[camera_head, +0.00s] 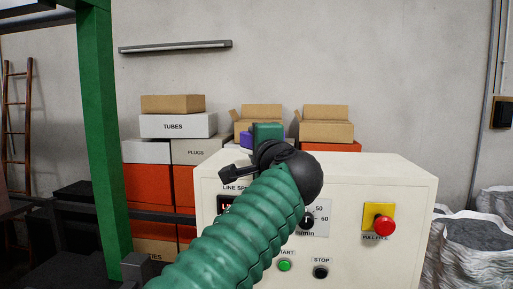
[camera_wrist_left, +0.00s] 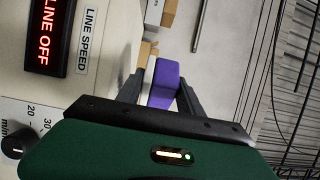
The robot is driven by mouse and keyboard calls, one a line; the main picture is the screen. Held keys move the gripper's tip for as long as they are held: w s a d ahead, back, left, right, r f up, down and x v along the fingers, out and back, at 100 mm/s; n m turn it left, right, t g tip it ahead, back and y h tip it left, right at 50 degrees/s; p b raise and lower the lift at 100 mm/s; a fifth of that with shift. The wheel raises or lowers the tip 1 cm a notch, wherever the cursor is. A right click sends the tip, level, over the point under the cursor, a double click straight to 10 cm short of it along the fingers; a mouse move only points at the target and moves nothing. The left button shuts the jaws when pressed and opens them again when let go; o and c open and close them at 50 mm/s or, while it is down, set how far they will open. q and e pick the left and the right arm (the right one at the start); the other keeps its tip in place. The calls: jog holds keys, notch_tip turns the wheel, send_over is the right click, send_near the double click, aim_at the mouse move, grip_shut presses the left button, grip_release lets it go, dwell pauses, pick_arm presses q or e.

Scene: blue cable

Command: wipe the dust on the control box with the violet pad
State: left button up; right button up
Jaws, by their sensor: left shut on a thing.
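The cream control box (camera_head: 352,180) stands in front of me, with a dial, a red display, buttons and a red mushroom knob. It also fills the left of the left wrist view (camera_wrist_left: 60,92). My left gripper (camera_wrist_left: 163,88) is shut on the violet pad (camera_wrist_left: 163,76), which sits between its two dark fingers. In the head view the pad (camera_head: 246,140) shows partly behind my green gripper, near the box's top rear edge. I cannot tell whether it touches the box. No dust can be made out. My right gripper is not in view.
Cardboard and white boxes (camera_head: 178,125) and orange bins (camera_head: 148,185) are stacked behind the control box. A green post (camera_head: 100,120) stands at the left. Grey sacks (camera_head: 470,245) lie at the right. The wall behind is bare above the boxes, apart from a lamp (camera_head: 175,47).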

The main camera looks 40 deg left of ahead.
pick_arm(q)
jog(key=shift+r+p, duration=0.85)
jog(key=shift+r, duration=0.65)
notch_tip(320, 180, up, 3)
jog(key=p, duration=0.2)
jog(key=shift+s+r+p, duration=0.1)
jog(key=shift+p, duration=0.2)
